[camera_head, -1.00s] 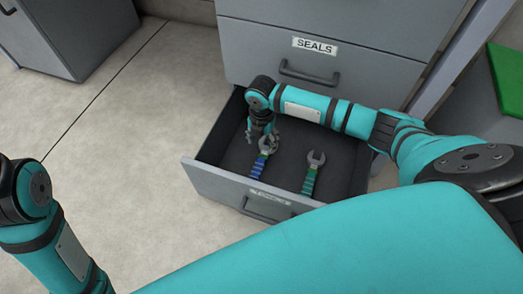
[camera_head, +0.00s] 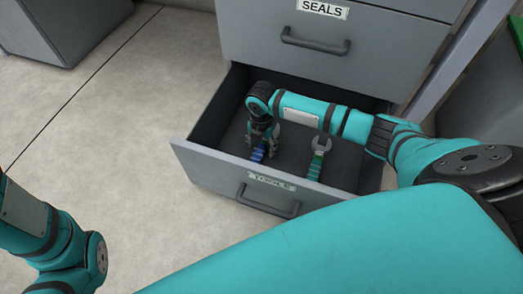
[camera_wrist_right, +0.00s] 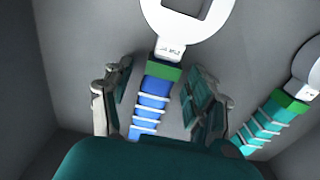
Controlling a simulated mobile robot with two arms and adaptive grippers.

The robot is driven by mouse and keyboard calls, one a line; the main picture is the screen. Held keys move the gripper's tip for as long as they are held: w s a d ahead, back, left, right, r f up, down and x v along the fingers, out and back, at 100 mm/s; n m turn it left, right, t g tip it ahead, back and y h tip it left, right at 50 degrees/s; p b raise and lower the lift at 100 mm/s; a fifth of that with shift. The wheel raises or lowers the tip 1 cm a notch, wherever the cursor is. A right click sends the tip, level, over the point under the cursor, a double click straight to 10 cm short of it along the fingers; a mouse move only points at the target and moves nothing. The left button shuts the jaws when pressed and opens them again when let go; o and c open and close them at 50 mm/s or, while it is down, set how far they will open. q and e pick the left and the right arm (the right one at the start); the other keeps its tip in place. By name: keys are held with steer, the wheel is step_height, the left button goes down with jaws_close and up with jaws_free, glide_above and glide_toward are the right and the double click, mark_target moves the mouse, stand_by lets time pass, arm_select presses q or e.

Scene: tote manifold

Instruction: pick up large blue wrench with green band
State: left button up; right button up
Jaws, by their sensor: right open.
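The blue wrench with a green band (camera_head: 258,154) lies in the open drawer, partly hidden by my right gripper (camera_head: 260,141) in the head view. In the right wrist view its blue handle (camera_wrist_right: 152,98) and green band lie between the two fingers of my right gripper (camera_wrist_right: 160,88), with a gap on each side. The silver ring-shaped head points away from the gripper. My right gripper is open, pointing down over the handle. My left arm shows at the lower left of the head view, but its gripper does not show.
A teal wrench with a green band (camera_head: 315,167) lies to the right in the same drawer; it also shows in the right wrist view (camera_wrist_right: 266,120). The drawer front (camera_head: 215,172) and side walls surround both wrenches. A closed drawer labelled SEALS (camera_head: 262,52) is above.

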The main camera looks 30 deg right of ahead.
steer(key=shift+f, duration=0.2)
steer(key=shift+c, duration=0.3)
jaws_close()
steer(key=shift+r, duration=0.1)
